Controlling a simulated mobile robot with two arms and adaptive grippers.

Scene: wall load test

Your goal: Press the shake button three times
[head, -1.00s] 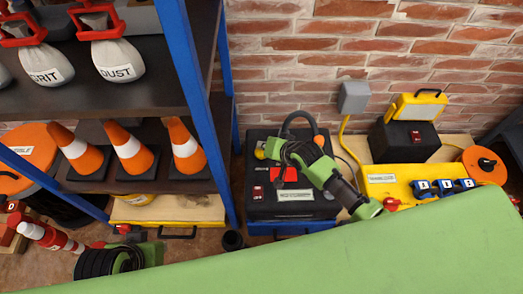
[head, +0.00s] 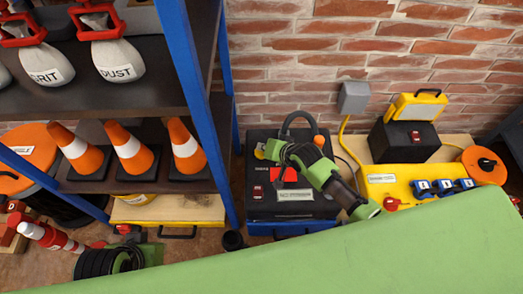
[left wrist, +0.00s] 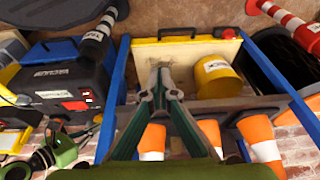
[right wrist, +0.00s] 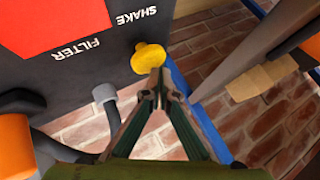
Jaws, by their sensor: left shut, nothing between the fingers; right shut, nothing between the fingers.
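The shake button is a round yellow knob (right wrist: 148,57) beside the word SHAKE on the dark panel of a black machine (right wrist: 90,50). In the head view the knob (head: 260,151) shows small at the machine's upper left corner. My right gripper (right wrist: 157,84) is shut and empty, its tips very close to the knob; I cannot tell whether they touch. In the head view my right gripper (head: 273,150) is over the machine, close to the knob. My left gripper (left wrist: 160,76) is shut and empty, near the shelf with the cones, away from the machine.
A blue-framed shelf (head: 197,95) with traffic cones (head: 128,150) and sacks stands left of the machine. A grey hose (right wrist: 106,95) and an orange part lie near my right gripper. A yellow panel (head: 400,178) is to the right, and a brick wall (head: 290,60) is behind.

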